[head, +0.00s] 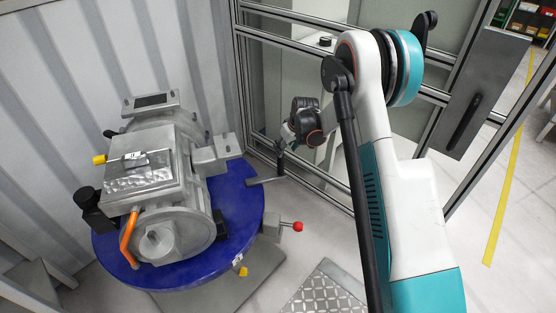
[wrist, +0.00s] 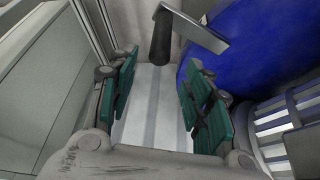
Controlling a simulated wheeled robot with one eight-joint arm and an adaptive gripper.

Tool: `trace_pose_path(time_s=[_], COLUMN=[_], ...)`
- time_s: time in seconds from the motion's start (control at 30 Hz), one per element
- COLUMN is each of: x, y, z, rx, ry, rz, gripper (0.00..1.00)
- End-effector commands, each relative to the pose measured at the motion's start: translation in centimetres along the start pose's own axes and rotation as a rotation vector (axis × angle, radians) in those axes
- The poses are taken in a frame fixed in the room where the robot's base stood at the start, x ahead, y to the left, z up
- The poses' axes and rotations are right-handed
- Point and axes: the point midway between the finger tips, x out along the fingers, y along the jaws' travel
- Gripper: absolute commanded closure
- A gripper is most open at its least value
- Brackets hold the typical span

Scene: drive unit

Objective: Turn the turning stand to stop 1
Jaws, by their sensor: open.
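The turning stand is a round blue disc (head: 245,205) carrying a grey drive unit (head: 160,185). A flat grey bar (head: 264,181) juts from the disc's right side, with an upright black grip (head: 281,161) at its outer end. In the wrist view, the blue disc (wrist: 245,50) fills the upper right, and the bar (wrist: 198,32) and black grip (wrist: 161,40) are at top centre. My gripper (head: 284,137) is just above the grip. Its green-padded fingers (wrist: 162,65) are open and empty, with the grip ahead between their tips. I cannot tell whether they touch it. No stop number is readable.
A red knob (head: 298,226) on a bracket stands at the disc's right front. A metal-framed panel fence (head: 330,185) stands close behind my gripper. A ribbed wall (head: 60,60) is behind the stand. A treadplate (head: 325,292) lies on the floor in front.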

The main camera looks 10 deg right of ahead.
Motion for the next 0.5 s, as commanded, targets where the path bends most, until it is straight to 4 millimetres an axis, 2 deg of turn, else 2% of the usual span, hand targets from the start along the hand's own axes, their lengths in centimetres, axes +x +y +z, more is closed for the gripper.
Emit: trace_pose_path(time_s=[0.17,0.5], x=[1.8,8.4], y=[0.0,0.0], z=[0.1,0.1], rx=[-0.001,-0.003], ry=[-0.001,-0.001], rz=[-0.001,0.0], gripper=[0.54,0.54])
